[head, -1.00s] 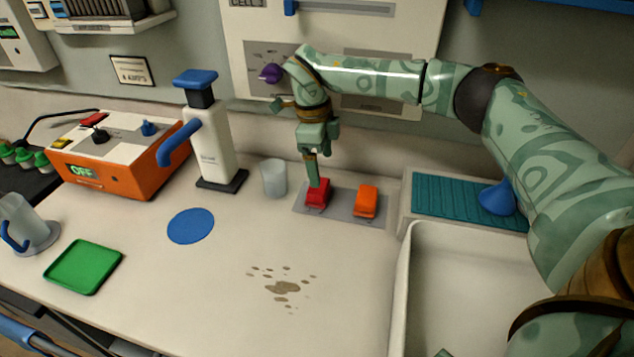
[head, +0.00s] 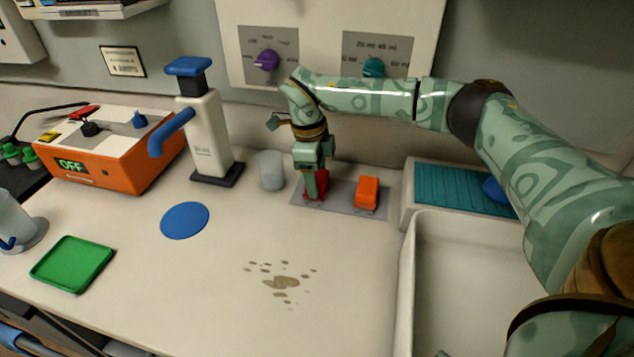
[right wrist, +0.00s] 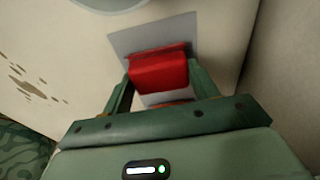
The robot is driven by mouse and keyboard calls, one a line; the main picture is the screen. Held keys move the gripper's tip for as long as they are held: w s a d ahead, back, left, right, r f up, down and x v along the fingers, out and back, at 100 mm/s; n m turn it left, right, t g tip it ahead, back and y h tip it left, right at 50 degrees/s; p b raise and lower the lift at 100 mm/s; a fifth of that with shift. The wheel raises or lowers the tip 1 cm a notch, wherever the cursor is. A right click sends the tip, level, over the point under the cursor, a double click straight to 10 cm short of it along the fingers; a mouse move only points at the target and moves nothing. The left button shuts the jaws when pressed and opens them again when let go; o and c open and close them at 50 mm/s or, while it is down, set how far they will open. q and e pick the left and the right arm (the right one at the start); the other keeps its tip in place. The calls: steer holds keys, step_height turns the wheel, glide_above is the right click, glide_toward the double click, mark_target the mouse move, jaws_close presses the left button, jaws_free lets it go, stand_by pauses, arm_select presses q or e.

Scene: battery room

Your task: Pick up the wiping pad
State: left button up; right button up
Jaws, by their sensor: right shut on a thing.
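A red block-shaped pad (head: 323,181) is on a grey mat (head: 340,207) at the back of the counter. My right gripper (head: 313,192) reaches down over it and is shut on it. The right wrist view shows the red pad (right wrist: 158,72) between the two fingers, with the mat (right wrist: 127,40) around it. I cannot tell whether the pad is touching the mat. An orange pad (head: 367,192) lies beside it on the right of the same mat. My left gripper is not in view.
A clear cup (head: 270,170) and a white pump dispenser (head: 207,140) stand left of the mat. A sink basin (head: 450,270) and teal ribbed tray (head: 450,188) are on the right. Brown stains (head: 281,282) mark the front counter. A blue disc (head: 185,220) and green tray (head: 72,263) lie left.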

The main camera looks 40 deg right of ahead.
mark_target(318, 177)
steer(key=shift+r, duration=0.1)
